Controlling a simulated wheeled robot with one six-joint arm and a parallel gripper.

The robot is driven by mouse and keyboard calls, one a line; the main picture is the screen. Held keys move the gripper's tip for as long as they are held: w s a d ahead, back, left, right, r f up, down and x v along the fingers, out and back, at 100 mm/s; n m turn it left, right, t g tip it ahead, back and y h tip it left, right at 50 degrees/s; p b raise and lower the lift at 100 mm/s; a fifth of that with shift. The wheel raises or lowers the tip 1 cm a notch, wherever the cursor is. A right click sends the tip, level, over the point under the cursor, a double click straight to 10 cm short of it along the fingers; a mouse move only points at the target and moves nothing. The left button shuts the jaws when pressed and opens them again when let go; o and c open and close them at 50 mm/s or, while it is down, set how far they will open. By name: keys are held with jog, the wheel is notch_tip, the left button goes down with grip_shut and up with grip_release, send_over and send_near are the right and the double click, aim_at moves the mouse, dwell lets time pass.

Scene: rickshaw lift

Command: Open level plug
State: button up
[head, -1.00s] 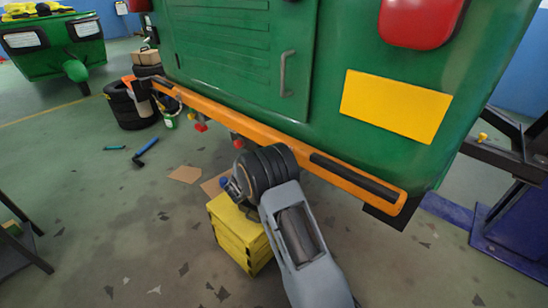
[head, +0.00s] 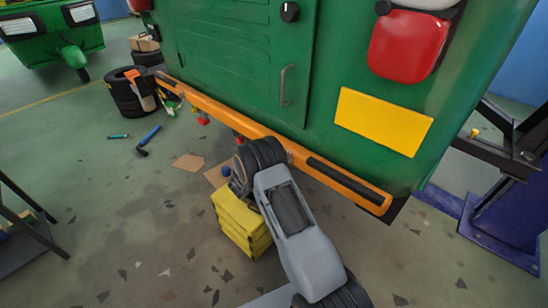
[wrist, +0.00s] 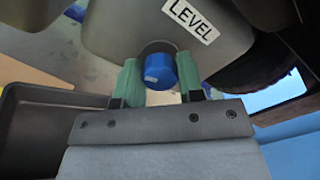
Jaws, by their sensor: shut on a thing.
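The level plug is a blue round cap (wrist: 160,71) below a white "LEVEL" label (wrist: 191,20) on a grey housing (wrist: 110,28) in the wrist view. My gripper (wrist: 155,82) has its two green fingers on either side of the blue cap and is shut on it. The cap sits at the housing's round port; I cannot tell whether it has turned. In the head view my arm reaches under the orange bumper (head: 345,181) of the green rickshaw (head: 235,60), and its wrist hides most of the working spot.
A yellow box (head: 240,222) stands on the floor just below my wrist. Red plugs (head: 203,119) hang under the bumper to the left. Tyres (head: 124,95), a hammer (head: 149,140) and cardboard (head: 188,162) lie further left. A blue lift post (head: 500,215) stands at right.

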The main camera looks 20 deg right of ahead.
jog(key=n+p, duration=0.3)
jog(key=n, duration=0.5)
jog(key=shift+n+p, duration=0.3)
jog(key=shift+n, duration=0.1)
dwell(0.5)
jog(key=o, duration=0.9)
jog(key=v, duration=1.4)
